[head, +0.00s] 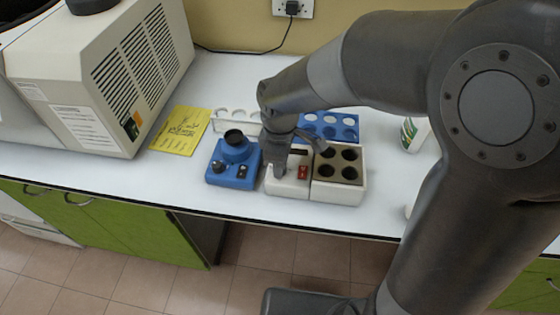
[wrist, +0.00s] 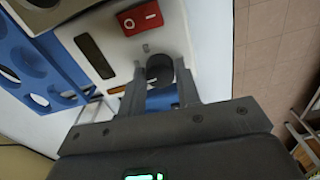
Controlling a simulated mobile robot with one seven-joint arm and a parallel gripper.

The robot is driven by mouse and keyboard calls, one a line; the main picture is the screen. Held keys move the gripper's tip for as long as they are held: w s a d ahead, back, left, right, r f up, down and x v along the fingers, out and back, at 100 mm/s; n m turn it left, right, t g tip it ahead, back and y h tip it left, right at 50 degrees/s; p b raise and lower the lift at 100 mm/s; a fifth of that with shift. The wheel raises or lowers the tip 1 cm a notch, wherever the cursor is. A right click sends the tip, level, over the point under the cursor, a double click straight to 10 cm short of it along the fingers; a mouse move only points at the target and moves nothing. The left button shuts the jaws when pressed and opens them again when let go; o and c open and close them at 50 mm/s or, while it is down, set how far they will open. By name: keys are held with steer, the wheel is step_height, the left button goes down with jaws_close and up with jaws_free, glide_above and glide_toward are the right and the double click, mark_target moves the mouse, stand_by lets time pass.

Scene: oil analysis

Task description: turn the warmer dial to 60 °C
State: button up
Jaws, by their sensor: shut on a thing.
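The warmer is a cream block with a control panel (head: 288,187) on its left and a dark top with several round wells (head: 325,171) on its right. In the wrist view its panel (wrist: 112,28) carries a red rocker switch (wrist: 140,18), a dark display strip and the black warmer dial (wrist: 160,66). My gripper (wrist: 160,80) is shut on the dial, with one finger on each side of it. In the head view my gripper (head: 279,172) comes down over the panel and hides the dial. I cannot read a temperature.
A blue device with black knobs (head: 238,177) stands close on the warmer's left. A white rack (head: 222,127) and a blue rack (head: 348,135) are behind. A yellow sheet (head: 182,130) and a beige machine (head: 50,65) lie further left. A white bottle (head: 411,136) stands right.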

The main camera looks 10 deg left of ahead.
steer(key=m, duration=1)
steer(key=shift+m, duration=2.3)
steer(key=o, duration=1)
step_height(320, 180, up, 11)
steer(key=shift+f, duration=0.1)
